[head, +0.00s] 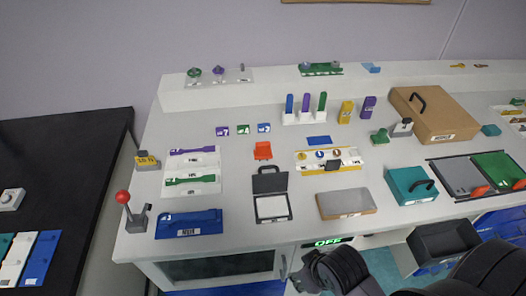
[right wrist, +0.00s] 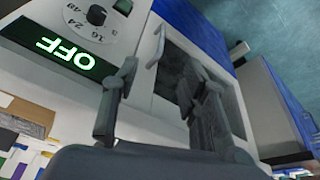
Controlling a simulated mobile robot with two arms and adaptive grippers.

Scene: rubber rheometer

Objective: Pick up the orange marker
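I cannot make out an orange marker for sure. Blue, purple and green upright marker-like sticks (head: 306,105) stand in a white holder at the back of the bench. A small orange-red object (head: 263,150) sits mid-bench, but its shape is unclear. My right gripper (head: 304,270) is low, in front of the bench's front edge, away from these things. In the right wrist view its two fingers (right wrist: 160,100) are apart with nothing between them, facing the cabinet front. My left gripper is not in view.
A green OFF display (head: 328,242) is on the cabinet front near my right gripper. A red-knobbed lever (head: 123,198) is at the left. A dark bin (head: 443,240) is at right.

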